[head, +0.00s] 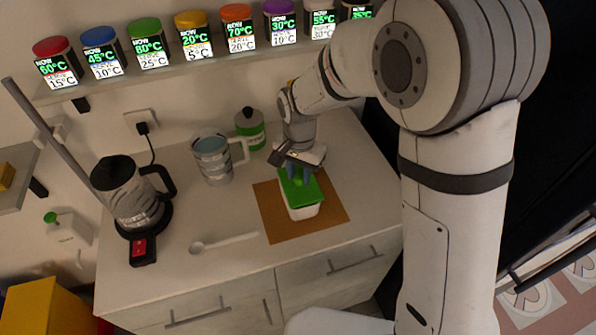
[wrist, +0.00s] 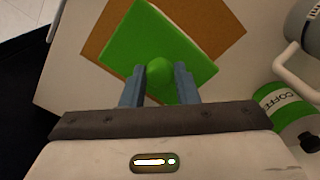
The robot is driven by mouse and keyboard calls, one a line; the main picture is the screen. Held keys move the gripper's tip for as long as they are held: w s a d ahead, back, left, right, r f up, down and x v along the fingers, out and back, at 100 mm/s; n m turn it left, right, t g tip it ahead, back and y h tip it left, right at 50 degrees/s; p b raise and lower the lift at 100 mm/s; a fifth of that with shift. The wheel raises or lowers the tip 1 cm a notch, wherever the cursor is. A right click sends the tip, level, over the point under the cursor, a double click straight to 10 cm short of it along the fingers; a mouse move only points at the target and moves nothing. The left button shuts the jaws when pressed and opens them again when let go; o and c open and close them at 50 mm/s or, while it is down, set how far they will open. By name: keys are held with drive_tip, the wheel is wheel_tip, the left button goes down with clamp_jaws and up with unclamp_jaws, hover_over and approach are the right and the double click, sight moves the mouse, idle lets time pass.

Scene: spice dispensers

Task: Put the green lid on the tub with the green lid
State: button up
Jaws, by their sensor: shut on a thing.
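The green lid (head: 299,193) is square with a round knob. My gripper (head: 298,172) is shut on the knob, and the blue fingers stand on both sides of it in the wrist view (wrist: 160,75). The lid (wrist: 145,40) is over the white tub (head: 306,212), whose front wall shows below the lid's edge in the head view. I cannot tell whether the lid rests on the rim or is slightly above it. The tub stands on a brown mat (head: 335,211).
A mug (head: 212,160) and a green-banded coffee jar (head: 251,143) stand behind and left of the mat. A spoon (head: 225,243) lies left of it. A kettle (head: 128,200) is at the far left. A shelf of labelled spice dispensers (head: 150,55) runs along the wall.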

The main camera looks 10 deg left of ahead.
sight(299, 177)
drive_tip(key=shift+f+b, duration=0.3)
drive_tip(key=shift+f, duration=0.2)
drive_tip(key=o, duration=1)
drive_tip(key=shift+c, duration=0.2)
drive_tip(key=shift+r, duration=0.15)
drive_tip(key=shift+r+p, duration=0.3)
drive_tip(key=shift+p, duration=0.1)
wheel_tip(299, 177, up, 12)
drive_tip(key=shift+r+b, duration=0.2)
drive_tip(key=shift+b, duration=0.2)
drive_tip(key=s+d+r+n+t, duration=0.1)
drive_tip(key=s+d+r, duration=0.1)
drive_tip(key=d, duration=0.6)
drive_tip(key=s+d+r, duration=0.2)
drive_tip(key=d, duration=0.5)
drive_tip(key=s+d+f+n+t, duration=0.1)
drive_tip(key=s+d+f+t, duration=0.1)
drive_tip(key=s+d, duration=0.8)
drive_tip(key=shift+d+f+n, duration=0.15)
drive_tip(key=shift+d+n, duration=0.25)
drive_tip(key=shift+d, duration=0.55)
